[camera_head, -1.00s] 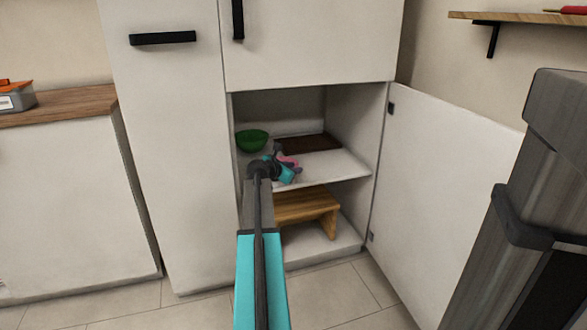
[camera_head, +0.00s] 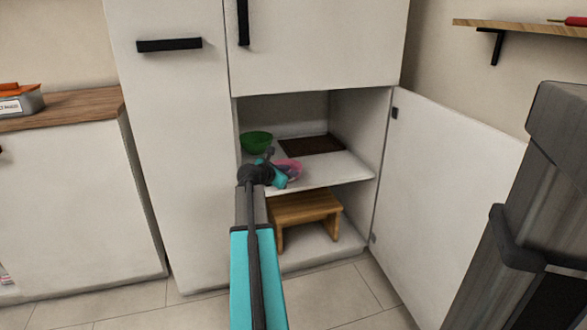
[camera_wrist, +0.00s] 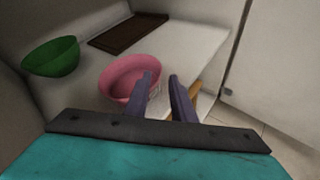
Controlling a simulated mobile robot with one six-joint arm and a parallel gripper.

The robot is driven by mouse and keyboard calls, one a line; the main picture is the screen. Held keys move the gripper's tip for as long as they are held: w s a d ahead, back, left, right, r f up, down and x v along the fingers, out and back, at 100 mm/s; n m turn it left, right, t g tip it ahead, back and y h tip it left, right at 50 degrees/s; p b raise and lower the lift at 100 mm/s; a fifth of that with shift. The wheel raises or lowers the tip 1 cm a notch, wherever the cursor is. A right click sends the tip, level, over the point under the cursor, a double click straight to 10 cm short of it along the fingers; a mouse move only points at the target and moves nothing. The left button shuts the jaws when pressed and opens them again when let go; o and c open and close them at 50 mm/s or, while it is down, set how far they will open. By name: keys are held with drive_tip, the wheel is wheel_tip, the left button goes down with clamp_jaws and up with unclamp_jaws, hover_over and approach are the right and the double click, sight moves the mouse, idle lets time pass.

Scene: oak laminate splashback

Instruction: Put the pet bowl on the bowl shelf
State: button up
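The pink bowl (camera_wrist: 125,72), which I take to be the pet bowl, appears to rest upright near the front of the cupboard's middle shelf (camera_wrist: 196,50). It also shows in the head view (camera_head: 292,166), partly hidden by my wrist. My gripper (camera_wrist: 160,74) is at the bowl's near right side, with its two fingers apart. The left finger overlaps the bowl in the picture and the right finger is outside it. A pale mark on the bowl's wall shows between them. I cannot tell whether the fingers touch the bowl.
A green bowl (camera_head: 256,142) stands at the shelf's left. A dark brown board (camera_head: 312,145) lies flat at the back. A wooden step stool (camera_head: 305,209) stands in the compartment below. The cupboard door (camera_head: 445,190) is open to the right.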

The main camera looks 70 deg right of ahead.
drive_tip(key=p+v, duration=0.1)
drive_tip(key=v, duration=0.4)
idle(0.8)
drive_tip(key=shift+s, duration=0.1)
